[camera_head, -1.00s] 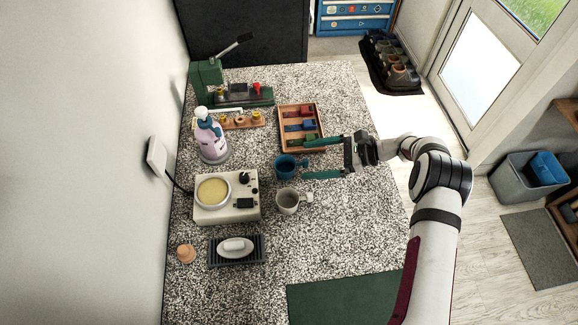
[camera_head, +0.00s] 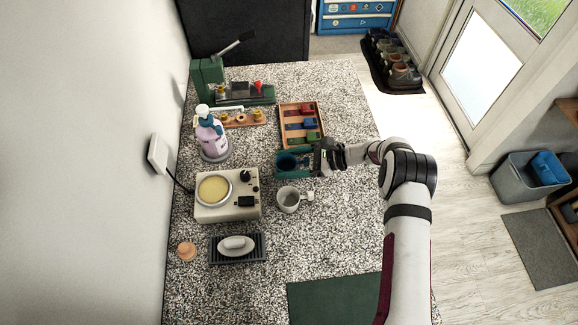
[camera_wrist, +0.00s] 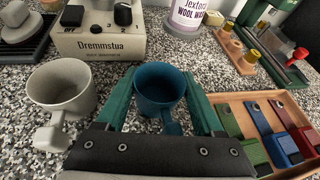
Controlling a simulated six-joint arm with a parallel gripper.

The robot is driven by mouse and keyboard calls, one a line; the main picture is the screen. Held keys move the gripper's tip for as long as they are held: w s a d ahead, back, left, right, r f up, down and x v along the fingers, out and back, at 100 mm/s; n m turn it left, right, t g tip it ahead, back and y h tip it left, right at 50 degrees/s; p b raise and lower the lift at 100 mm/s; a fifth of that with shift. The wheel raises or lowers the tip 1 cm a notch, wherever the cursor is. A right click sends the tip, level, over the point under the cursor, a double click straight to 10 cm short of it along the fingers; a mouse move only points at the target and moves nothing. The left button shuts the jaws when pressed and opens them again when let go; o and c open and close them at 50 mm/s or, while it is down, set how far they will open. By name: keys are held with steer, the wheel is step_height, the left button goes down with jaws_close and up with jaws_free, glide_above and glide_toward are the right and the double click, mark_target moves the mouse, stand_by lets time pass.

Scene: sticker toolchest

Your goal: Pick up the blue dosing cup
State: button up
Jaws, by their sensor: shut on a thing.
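The blue dosing cup (camera_wrist: 157,82) stands upright on the speckled counter, between the two green fingers of my gripper (camera_wrist: 160,98) in the wrist view. Its handle points back toward my palm. In the head view the cup (camera_head: 287,163) is partly hidden by the fingers of my gripper (camera_head: 293,164), which lie along both its sides. The gripper is shut on the cup. The cup appears to rest on the counter.
A grey-white cup (camera_head: 289,200) stands close to my gripper, with a hot plate (camera_head: 228,208) beside it. A wooden tray (camera_head: 322,128) with coloured pieces lies close on the other side.

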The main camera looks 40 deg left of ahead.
steer(key=c, duration=0.4)
steer(key=shift+c, duration=0.2)
steer(key=shift+r, duration=0.1)
